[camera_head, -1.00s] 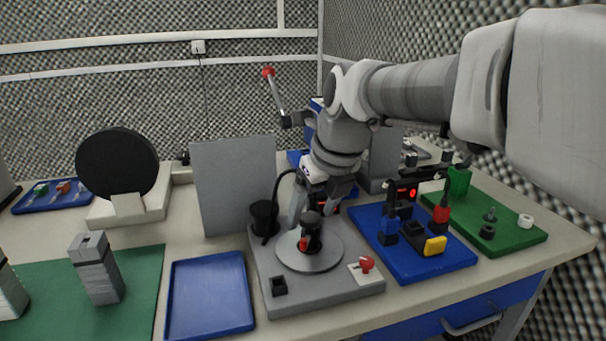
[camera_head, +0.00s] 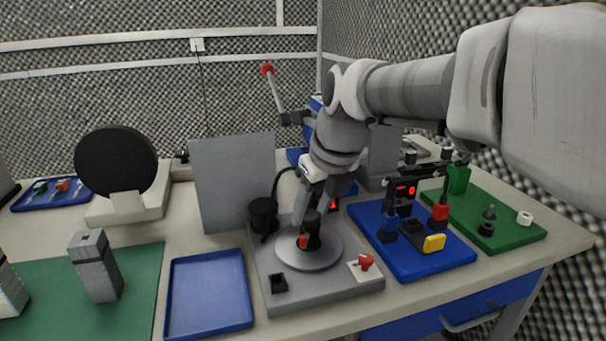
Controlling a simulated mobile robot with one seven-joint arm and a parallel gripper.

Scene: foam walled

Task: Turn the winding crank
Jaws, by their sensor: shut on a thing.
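A grey base plate (camera_head: 330,292) on the bench carries a round grey disc (camera_head: 330,254). A black upright post with a small red mark, apparently the crank's handle (camera_head: 311,240), stands on the disc. My gripper (camera_head: 310,212) reaches down from above and is shut on the top of this black handle. The fingers partly hide the handle's upper end. A red knob (camera_head: 365,262) on a white plate sits at the base's front right corner.
A grey upright panel (camera_head: 233,185) and a black cup (camera_head: 263,215) with a cable stand behind the base. An empty blue tray (camera_head: 208,295) is to the left. A blue board (camera_head: 440,262) with small parts and a green board (camera_head: 510,238) lie right.

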